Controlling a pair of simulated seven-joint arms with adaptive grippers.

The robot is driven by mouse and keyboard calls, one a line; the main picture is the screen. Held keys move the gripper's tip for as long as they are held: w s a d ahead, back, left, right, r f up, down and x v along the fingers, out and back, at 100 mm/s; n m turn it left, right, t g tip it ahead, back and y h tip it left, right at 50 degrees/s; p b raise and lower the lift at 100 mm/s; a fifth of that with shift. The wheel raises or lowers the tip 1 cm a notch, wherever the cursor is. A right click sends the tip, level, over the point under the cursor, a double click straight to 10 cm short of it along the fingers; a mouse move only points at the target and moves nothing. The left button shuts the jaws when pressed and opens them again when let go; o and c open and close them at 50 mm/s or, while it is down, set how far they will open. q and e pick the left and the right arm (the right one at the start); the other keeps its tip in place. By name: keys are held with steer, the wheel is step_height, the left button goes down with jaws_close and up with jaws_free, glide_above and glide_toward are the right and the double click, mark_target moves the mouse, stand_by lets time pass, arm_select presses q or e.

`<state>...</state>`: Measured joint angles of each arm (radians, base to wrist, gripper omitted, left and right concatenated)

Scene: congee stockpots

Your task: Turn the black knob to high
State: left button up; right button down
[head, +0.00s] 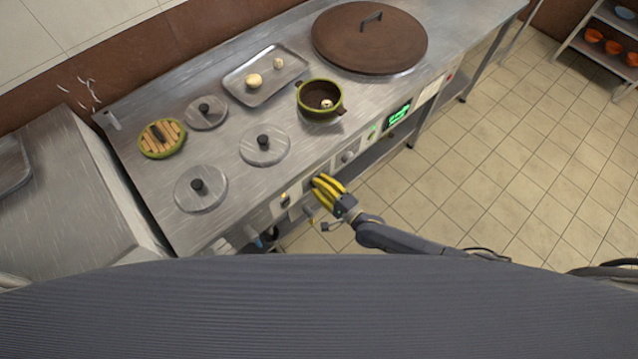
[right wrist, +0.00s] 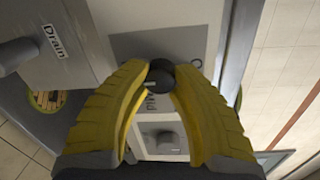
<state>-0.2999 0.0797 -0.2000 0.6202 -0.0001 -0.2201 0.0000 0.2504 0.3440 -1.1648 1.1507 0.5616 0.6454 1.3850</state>
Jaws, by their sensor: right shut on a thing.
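The black knob (right wrist: 159,77) sits on a grey panel on the stove's front, in the upper middle of the right wrist view. My right gripper (right wrist: 161,86) is shut on the knob, with one yellow finger on each side of it. In the head view my right gripper (head: 323,186) is at the front face of the steel counter, and its fingers hide the knob there. A light mark shows on the knob's face. The panel's lettering is partly covered by the fingers and cannot be read in full. My left gripper is not in view.
A grey knob (right wrist: 164,140) sits on a white panel close to the fingers. A part labelled Drain (right wrist: 54,41) is at left. On the counter (head: 225,245) are a green pot (head: 312,112), several lids and a tray (head: 235,80). The tiled floor (head: 480,190) in front is clear.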

steer(key=shift+w+d+r, duration=0.1)
steer(key=shift+w+r, duration=0.05)
steer(key=shift+w, duration=0.05)
steer(key=c, duration=1)
jaws_free()
steer(key=shift+s, duration=0.1)
steer(key=v, duration=1.2)
